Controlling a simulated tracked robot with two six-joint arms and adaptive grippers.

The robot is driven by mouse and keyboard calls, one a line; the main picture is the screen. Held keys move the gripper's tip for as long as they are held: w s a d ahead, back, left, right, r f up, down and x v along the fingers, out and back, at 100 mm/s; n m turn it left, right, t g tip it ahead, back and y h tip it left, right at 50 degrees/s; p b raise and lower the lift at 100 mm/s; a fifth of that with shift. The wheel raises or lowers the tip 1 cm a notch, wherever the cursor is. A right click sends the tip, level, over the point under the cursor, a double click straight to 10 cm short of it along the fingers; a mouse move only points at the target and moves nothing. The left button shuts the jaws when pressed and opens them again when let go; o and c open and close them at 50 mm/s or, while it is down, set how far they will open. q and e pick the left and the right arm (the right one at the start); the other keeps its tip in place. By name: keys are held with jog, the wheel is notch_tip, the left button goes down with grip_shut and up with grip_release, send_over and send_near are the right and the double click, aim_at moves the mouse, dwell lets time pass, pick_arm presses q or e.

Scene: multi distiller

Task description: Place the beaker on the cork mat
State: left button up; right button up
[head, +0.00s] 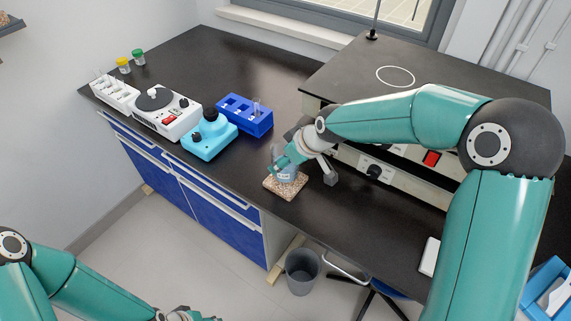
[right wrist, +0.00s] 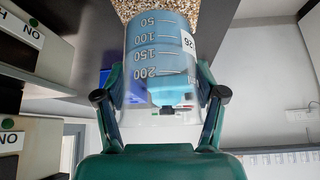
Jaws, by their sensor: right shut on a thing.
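The beaker (right wrist: 160,60) is clear glass with white volume marks and a blue tint, and fills the middle of the right wrist view. In the head view the beaker (head: 285,173) is small and partly covered by my right gripper (head: 284,164). The right gripper is shut around its sides. The cork mat (head: 284,189) is a speckled tan square near the front edge of the dark bench. The beaker is upright over the mat; a gap beneath it cannot be made out. My left gripper (head: 185,315) is low at the bottom edge, mostly cut off.
A blue rack (head: 246,115), a light-blue device (head: 209,134) and a white device with a dark plate (head: 160,113) stand left of the mat. A raised unit with a red switch (head: 431,158) is to the right. A grey bin (head: 301,272) stands on the floor.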

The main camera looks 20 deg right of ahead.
jog(key=shift+f, duration=1.2)
jog(key=o, duration=1.3)
jog(key=shift+r, duration=0.1)
jog(key=v, duration=1.2)
jog(key=shift+b, duration=0.4)
